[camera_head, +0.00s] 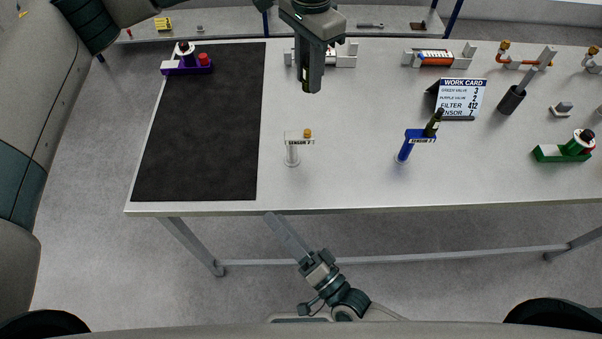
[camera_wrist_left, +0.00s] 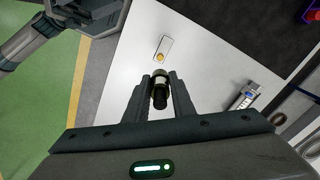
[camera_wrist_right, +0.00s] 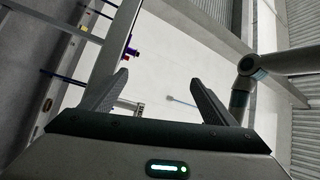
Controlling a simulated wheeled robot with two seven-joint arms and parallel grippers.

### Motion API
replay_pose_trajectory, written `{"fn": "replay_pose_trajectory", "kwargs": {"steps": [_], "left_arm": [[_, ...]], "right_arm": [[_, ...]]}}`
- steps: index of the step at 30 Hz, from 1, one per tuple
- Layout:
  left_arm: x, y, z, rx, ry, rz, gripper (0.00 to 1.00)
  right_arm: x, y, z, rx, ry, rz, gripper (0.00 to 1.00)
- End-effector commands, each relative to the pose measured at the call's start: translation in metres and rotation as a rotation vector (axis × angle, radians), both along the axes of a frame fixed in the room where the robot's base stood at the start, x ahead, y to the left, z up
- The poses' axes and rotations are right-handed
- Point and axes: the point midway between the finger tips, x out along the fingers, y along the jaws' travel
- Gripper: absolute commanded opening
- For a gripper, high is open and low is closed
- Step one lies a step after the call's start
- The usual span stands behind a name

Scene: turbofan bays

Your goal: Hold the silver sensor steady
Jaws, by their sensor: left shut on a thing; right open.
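My left gripper (camera_head: 310,88) hangs above the table, behind the white sensor stand. In the left wrist view its jaws (camera_wrist_left: 160,85) are shut on a small cylinder, the sensor (camera_wrist_left: 160,92), with a dark end and a pale band; its silver colour is not clear there. In the head view the jaws mostly hide it. The white sensor stand (camera_head: 298,140) has a brass piece on its plate and also shows in the left wrist view (camera_wrist_left: 164,48). My right gripper (camera_head: 282,224) is open and empty, in front of the table's near edge.
A blue stand (camera_head: 415,136) holds a dark green sensor. A work card (camera_head: 460,98) stands behind it. A black mat (camera_head: 205,130) covers the table's left, with a purple valve base (camera_head: 187,66) at its back. A green valve base (camera_head: 560,153) is at right. Valve and filter fittings line the back.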

Motion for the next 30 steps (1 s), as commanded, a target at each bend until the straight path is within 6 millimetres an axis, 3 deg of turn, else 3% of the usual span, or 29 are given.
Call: {"fn": "replay_pose_trajectory", "kwargs": {"steps": [3, 8, 18, 24, 30], "left_arm": [[0.000, 0.000, 0.000, 0.000, 0.000, 0.000, 0.00], [0.000, 0.000, 0.000, 0.000, 0.000, 0.000, 0.00], [0.000, 0.000, 0.000, 0.000, 0.000, 0.000, 0.00], [0.000, 0.000, 0.000, 0.000, 0.000, 0.000, 0.00], [0.000, 0.000, 0.000, 0.000, 0.000, 0.000, 0.00]], "right_arm": [[0.023, -0.002, 0.030, 0.299, 0.161, -0.063, 0.80], [0.053, -0.015, 0.051, 0.699, 0.367, -0.140, 0.80], [0.092, -0.041, 0.058, 1.475, 0.693, -0.252, 0.80], [0.098, -0.047, 0.053, 1.696, 0.771, -0.277, 0.80], [0.100, -0.048, 0.051, 1.740, 0.786, -0.281, 0.80]]}}
